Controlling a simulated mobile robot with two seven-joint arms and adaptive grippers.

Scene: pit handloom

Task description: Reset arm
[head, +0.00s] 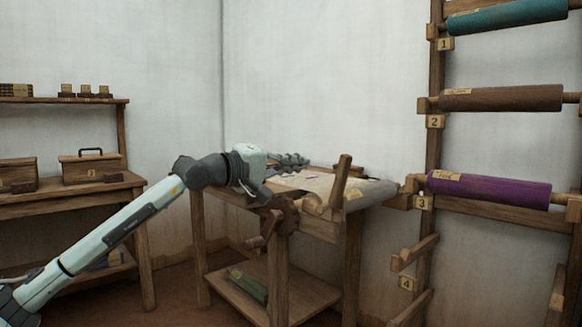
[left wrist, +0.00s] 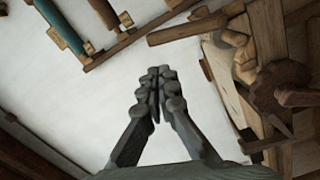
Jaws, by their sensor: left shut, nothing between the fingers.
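My left arm reaches in from the left in the head view. Its gripper (head: 290,160) is over the back part of a wooden table (head: 352,235). In the left wrist view the left gripper (left wrist: 155,80) has its dark fingers together, with nothing between them, against the pale wall. My right gripper is not in view.
The table holds a pale sheet (head: 318,182), with a wooden crank (head: 282,215) at its front. A green roll (head: 248,285) lies on its lower shelf. A wall rack at right holds teal (head: 505,16), brown (head: 500,98) and purple (head: 490,190) rolls. Shelves with boxes (head: 92,168) stand left.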

